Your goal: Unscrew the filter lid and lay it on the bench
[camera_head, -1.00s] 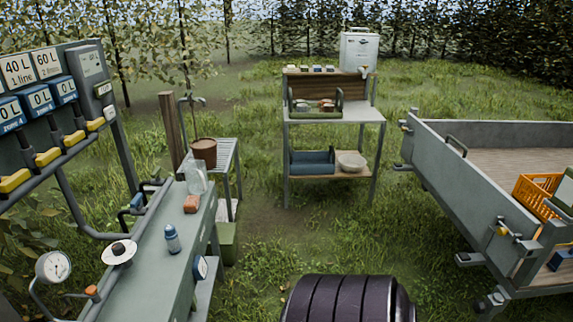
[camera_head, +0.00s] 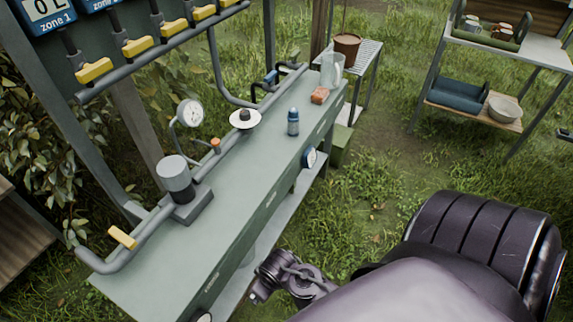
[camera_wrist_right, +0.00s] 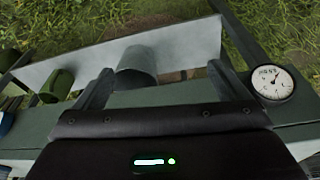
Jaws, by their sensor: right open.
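The filter housing (camera_head: 176,181) stands on the near half of the green bench (camera_head: 235,185) in the head view, a short upright cylinder on a grey block in the pipe line. Its pale grey round lid (camera_head: 173,167) sits on top. The dark end of my right arm (camera_head: 285,276) is beside the bench's front side, apart from the lid. In the right wrist view my right gripper (camera_wrist_right: 160,72) is open and empty. Beyond its fingers show a pale shelf (camera_wrist_right: 190,45) and a grey cylinder (camera_wrist_right: 138,66). My left gripper is not in view.
A pressure gauge (camera_head: 189,113), white disc with a dark knob (camera_head: 245,118), blue-capped bottle (camera_head: 293,122), orange block (camera_head: 320,96) and clear jug (camera_head: 332,69) are farther along the bench. Yellow-handled valves (camera_head: 138,46) hang above.

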